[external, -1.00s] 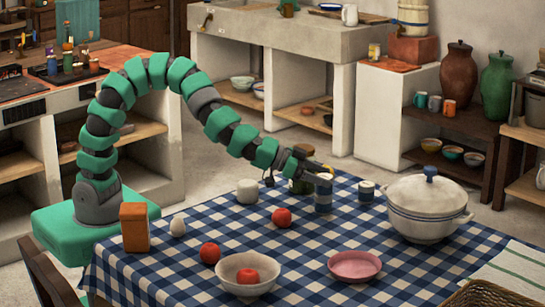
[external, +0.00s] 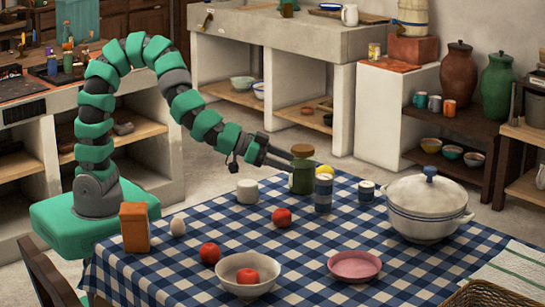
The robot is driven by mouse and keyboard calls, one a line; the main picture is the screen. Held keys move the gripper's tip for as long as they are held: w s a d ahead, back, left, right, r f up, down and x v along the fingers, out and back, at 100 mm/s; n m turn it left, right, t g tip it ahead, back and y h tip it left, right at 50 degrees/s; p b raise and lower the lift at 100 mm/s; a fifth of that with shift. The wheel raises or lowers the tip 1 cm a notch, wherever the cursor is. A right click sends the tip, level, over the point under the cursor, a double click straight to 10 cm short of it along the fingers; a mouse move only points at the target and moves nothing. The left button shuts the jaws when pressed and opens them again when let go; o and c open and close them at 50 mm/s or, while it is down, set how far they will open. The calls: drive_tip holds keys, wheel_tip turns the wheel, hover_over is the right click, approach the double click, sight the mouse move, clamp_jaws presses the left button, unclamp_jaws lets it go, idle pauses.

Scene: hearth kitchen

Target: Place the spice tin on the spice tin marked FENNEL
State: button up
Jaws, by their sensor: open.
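A blue-and-white column (external: 323,194) stands upright on the checked cloth. It is about twice as tall as the single tin nearby and looks like two spice tins, one on top of the other. A single dark blue-and-white spice tin (external: 366,191) stands apart to its right. The labels are too small to read, so I cannot tell which tin is marked FENNEL. My gripper (external: 291,163) is open and empty, left of the column, with its fingertips close to a green jar with a brown lid (external: 303,176). I cannot tell whether they touch the jar.
A white lidded pot (external: 428,208) stands right of the tins. A lemon (external: 325,170) shows behind the column. A white cup (external: 247,191), tomatoes (external: 282,217), a pink plate (external: 354,266) and a white bowl (external: 232,277) are on the cloth. The cloth before the column is clear.

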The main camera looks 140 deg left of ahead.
drive_tip(key=w+d+r+m+t+h, duration=0.25)
drive_tip(key=d+r, duration=0.25)
drive_tip(key=r, duration=0.3)
drive_tip(key=w+d+r+m+t+h, duration=0.1)
drive_tip(key=w+d+r+t, duration=0.1)
drive_tip(key=w+d+r, duration=0.45)
drive_tip(key=w+d+r+m+t+h, duration=0.15)
drive_tip(key=d+r, duration=0.25)
drive_tip(key=r, duration=0.6)
drive_tip(key=s+d+r+m+h, duration=0.2)
drive_tip(key=s+d+r, duration=0.3)
drive_tip(key=d+r, duration=0.4)
drive_tip(key=s+d+r+m+h, duration=0.2)
drive_tip(key=s+d+r, duration=0.3)
drive_tip(key=d+r, duration=0.5)
drive_tip(key=shift+s+d+r, duration=0.15)
drive_tip(key=shift+s+r, duration=0.25)
drive_tip(key=shift+r, duration=0.1)
